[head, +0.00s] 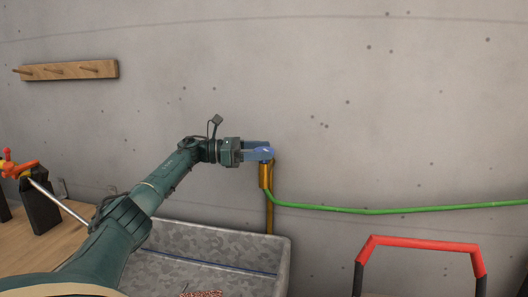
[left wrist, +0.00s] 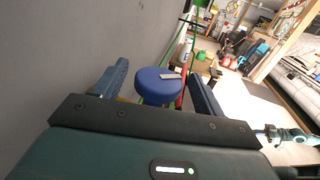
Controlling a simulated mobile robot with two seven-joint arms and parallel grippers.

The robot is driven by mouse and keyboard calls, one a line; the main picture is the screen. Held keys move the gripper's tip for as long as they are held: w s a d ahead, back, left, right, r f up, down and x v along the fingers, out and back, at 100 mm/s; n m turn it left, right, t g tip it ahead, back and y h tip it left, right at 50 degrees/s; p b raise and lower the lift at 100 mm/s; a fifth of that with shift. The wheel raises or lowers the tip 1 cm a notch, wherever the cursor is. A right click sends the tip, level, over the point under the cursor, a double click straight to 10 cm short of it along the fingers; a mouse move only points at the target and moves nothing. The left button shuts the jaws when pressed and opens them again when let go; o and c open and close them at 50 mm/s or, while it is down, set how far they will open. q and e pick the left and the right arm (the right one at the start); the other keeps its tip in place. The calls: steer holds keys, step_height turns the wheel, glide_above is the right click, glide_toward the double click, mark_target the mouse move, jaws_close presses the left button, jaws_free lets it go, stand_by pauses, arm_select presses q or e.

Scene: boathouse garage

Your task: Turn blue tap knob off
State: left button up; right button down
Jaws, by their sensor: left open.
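The blue tap knob (head: 266,152) sits on top of a brass tap (head: 265,177) in front of the concrete wall. In the left wrist view the knob (left wrist: 160,86) is a round blue disc with a small light grey mark on its top. My left gripper (head: 257,150) is at the knob, coming in from the left. In the left wrist view its two blue fingers stand apart (left wrist: 158,88), one on each side of the knob, with gaps showing. The tap body is mostly hidden behind the knob there.
A green hose (head: 400,209) runs right from the tap along the wall. A grey metal trough (head: 283,262) stands below. A red-topped frame (head: 425,242) is at the lower right. A wooden peg rail (head: 66,70) hangs upper left, above a wooden bench (head: 60,243).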

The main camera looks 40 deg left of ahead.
arm_select(q)
steer(key=b+v, duration=0.2)
steer(key=v, duration=0.9)
arm_select(e)
steer(key=shift+a+f+y, duration=0.25)
steer(key=shift+f+y, duration=0.05)
steer(key=shift+f, duration=0.1)
arm_select(q)
steer(key=shift+r, duration=0.1)
steer(key=shift+c, duration=0.3)
